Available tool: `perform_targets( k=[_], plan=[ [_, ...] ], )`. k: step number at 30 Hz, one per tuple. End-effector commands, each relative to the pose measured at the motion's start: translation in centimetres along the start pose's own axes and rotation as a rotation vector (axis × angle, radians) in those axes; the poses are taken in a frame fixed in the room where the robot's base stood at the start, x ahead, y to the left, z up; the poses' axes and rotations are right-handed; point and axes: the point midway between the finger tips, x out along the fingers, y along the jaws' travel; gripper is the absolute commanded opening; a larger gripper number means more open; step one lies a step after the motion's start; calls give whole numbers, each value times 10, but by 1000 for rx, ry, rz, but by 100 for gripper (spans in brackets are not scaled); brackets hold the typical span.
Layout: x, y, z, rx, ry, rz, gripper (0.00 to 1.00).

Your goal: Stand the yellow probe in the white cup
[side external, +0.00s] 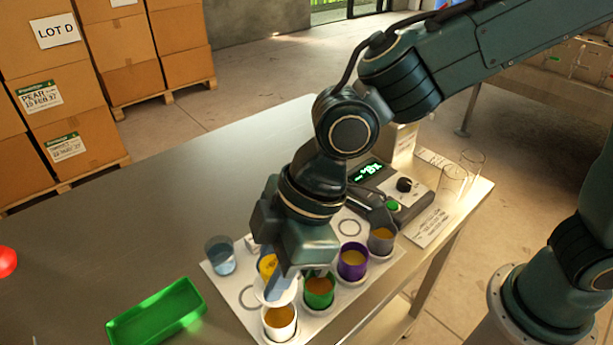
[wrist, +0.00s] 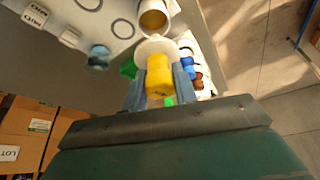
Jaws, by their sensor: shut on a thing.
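The white cup (side external: 279,333) holds orange liquid and stands at the front corner of the pale mat in the side view. A white cup with orange liquid also shows at the top of the wrist view (wrist: 170,10). My gripper (side external: 283,282) is shut on the yellow probe (side external: 267,266), just above and behind the white cup. In the wrist view the probe's yellow body (wrist: 159,78) sits between the two fingers, with a pale round part beyond it. The probe's lower end is hidden, and I cannot tell whether it touches the cup.
Green (side external: 319,291), purple (side external: 352,262) and grey (side external: 382,240) cups stand in a row behind the white cup. A clear bluish cup (side external: 220,256) and green tray (side external: 156,313) are left. A meter (side external: 402,190) and empty glasses (side external: 452,182) stand at the back right.

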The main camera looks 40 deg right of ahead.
Motion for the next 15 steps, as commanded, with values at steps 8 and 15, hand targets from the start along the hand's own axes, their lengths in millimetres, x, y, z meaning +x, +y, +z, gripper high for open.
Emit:
perform_targets(
  k=[8,15],
  plan=[
    [4,0,1,0,0,0,4],
    [16,0,6,1,-1,-1,4]
  ],
)
